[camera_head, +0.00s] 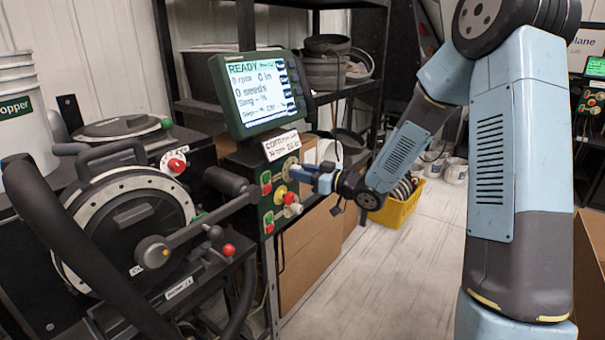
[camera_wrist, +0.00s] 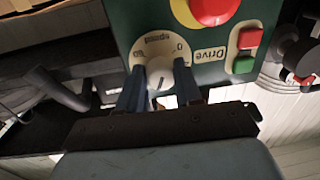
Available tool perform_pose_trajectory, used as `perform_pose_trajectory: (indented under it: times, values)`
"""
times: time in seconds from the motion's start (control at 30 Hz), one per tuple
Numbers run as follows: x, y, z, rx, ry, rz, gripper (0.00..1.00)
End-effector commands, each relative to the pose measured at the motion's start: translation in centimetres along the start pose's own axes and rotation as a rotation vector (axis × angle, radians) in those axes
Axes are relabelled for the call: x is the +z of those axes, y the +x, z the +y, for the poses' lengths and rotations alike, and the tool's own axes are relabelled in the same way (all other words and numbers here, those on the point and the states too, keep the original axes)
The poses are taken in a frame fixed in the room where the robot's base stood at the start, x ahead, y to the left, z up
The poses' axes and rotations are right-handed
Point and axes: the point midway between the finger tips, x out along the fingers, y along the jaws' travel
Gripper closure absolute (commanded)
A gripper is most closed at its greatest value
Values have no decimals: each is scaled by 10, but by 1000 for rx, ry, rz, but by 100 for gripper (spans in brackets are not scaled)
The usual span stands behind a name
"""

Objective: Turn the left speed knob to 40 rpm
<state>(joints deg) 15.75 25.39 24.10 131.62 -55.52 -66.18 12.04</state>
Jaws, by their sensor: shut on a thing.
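The speed knob (camera_wrist: 160,72) is a small pale round knob with a dark pointer line, on a cream dial plate (camera_wrist: 147,46) marked "speed" and "0". A "Drive" label (camera_wrist: 209,55) is beside it. In the wrist view my gripper (camera_wrist: 160,82) has its blue fingers on both sides of the knob, shut on it. The pointer line is toward the bottom of that picture; its exact setting is hard to read. In the head view my gripper (camera_head: 303,173) reaches the green control panel (camera_head: 264,209) from the right and hides the knob.
The display (camera_head: 260,92) above reads READY, 0 rpm and 0 seeds. A red stop button on yellow (camera_wrist: 213,8) and red and green buttons (camera_wrist: 247,50) are close by. The round seed meter (camera_head: 130,220) with its lever is left. A yellow crate (camera_head: 398,208) stands on the floor.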

Motion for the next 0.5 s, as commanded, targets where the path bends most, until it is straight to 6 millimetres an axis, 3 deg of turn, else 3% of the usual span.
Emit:
perform_pose_trajectory:
  times: [0.03, 0.07, 0.1, 0.3, 0.5]
  values:
    - [1, 0, 0, 0, 1, -2, 96]
    - [1, 0, 0, 0, 2, -2, 64]
    - [1, 0, 0, 0, 2, -2, 60]
    - [0, 0, 0, 0, 2, -1, 41]
    - [0, 0, 0, 0, 2, -1, 40]
